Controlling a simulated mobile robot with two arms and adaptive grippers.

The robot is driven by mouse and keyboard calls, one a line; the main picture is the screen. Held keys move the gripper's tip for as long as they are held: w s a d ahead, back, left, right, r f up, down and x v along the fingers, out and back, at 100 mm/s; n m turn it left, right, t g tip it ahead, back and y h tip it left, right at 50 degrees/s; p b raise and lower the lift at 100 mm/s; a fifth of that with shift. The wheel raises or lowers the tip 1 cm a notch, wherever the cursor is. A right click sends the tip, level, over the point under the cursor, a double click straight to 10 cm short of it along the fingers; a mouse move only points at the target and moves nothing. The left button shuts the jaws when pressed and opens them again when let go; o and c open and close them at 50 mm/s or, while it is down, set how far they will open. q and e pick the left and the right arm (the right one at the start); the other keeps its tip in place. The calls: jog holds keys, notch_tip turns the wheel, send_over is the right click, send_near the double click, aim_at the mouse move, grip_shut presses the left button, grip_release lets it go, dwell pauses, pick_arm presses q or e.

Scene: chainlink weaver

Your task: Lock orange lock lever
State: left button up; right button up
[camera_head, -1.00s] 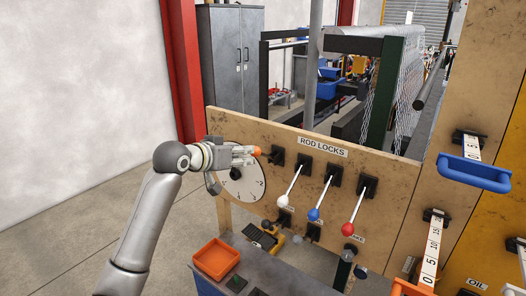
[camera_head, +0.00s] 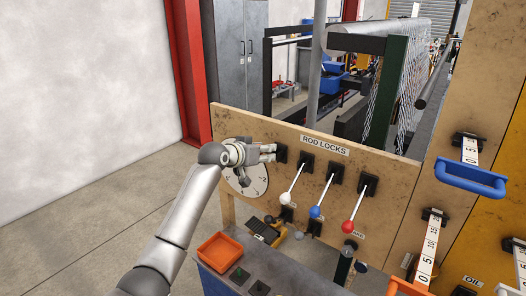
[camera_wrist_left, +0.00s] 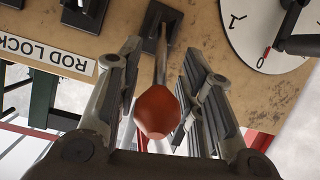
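The orange lock lever has a round orange knob (camera_wrist_left: 157,112) on a thin metal rod, seen in the left wrist view. The rod runs to a black mount on the wooden panel. In the head view the knob is hidden behind my gripper, and only the black mount (camera_head: 281,155) shows at the fingertips. My left gripper (camera_head: 270,152) is at the left end of the lever row. In the left wrist view its two fingers (camera_wrist_left: 162,95) are spread on either side of the knob and rod, with gaps visible. My right gripper is not in view.
White (camera_head: 286,198), blue (camera_head: 315,211) and red (camera_head: 348,227) knobbed levers slant down to the right of my gripper. A round dial (camera_head: 252,182) is below it. An orange tray (camera_head: 219,250) sits on the bench. The wall side at left is open floor.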

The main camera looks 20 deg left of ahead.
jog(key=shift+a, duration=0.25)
pick_arm(q)
jog(key=shift+c, duration=0.9)
grip_shut()
jog(key=shift+w+f, duration=0.15)
jog(key=shift+w, duration=0.05)
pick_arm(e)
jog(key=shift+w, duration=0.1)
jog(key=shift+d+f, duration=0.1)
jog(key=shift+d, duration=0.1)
